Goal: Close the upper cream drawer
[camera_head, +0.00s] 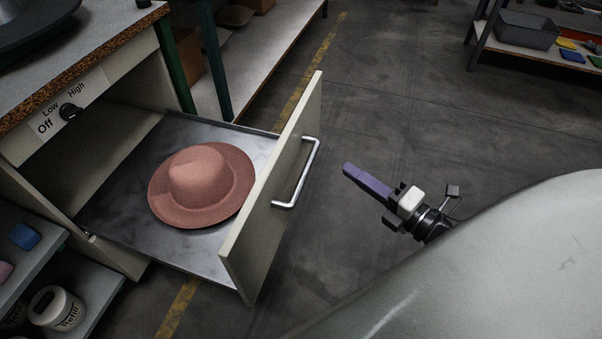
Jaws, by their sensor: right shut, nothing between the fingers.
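The upper cream drawer (268,210) is pulled far out of the cabinet at the left. Its cream front panel stands upright and carries a metal bar handle (302,172) on its outer face. A pink-brown brimmed hat (199,184) lies on the drawer's grey metal floor. My right gripper (348,170) is shut and empty. In the picture it is to the right of the handle, pointing toward it, with a visible gap between them. My left gripper is not in view.
The cabinet has a dial (70,112) marked Off, Low and High above the drawer opening. An open shelf with a white jar (57,308) is at lower left. A workbench with a grey bin (527,29) stands at upper right. Bare floor lies beyond the drawer front.

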